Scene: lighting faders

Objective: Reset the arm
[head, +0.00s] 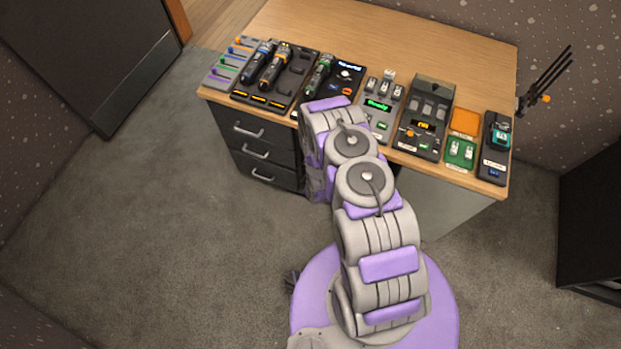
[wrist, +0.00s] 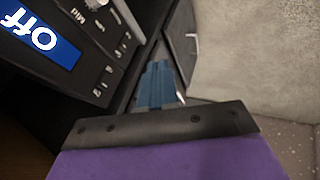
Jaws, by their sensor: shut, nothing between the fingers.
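My arm (head: 375,215) stands in front of the desk in the head view, its upper links raised at the desk's front edge. My gripper cannot be made out there. In the wrist view my gripper (wrist: 160,70) shows as blue-grey fingers beyond a dark plate, close together and holding nothing. A black panel with a blue display (wrist: 40,36) reading "Off" is to the left of the fingers. The fingers are apart from the display; whether they touch anything further ahead cannot be told.
The wooden desk (head: 400,40) carries a row of panels: a coloured slider panel (head: 219,76), a green "Ready" display (head: 377,105), a fader panel (head: 431,104), an orange tray (head: 465,121) and a green tray (head: 460,152). Black drawers (head: 258,150) stand below. The carpet at left is clear.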

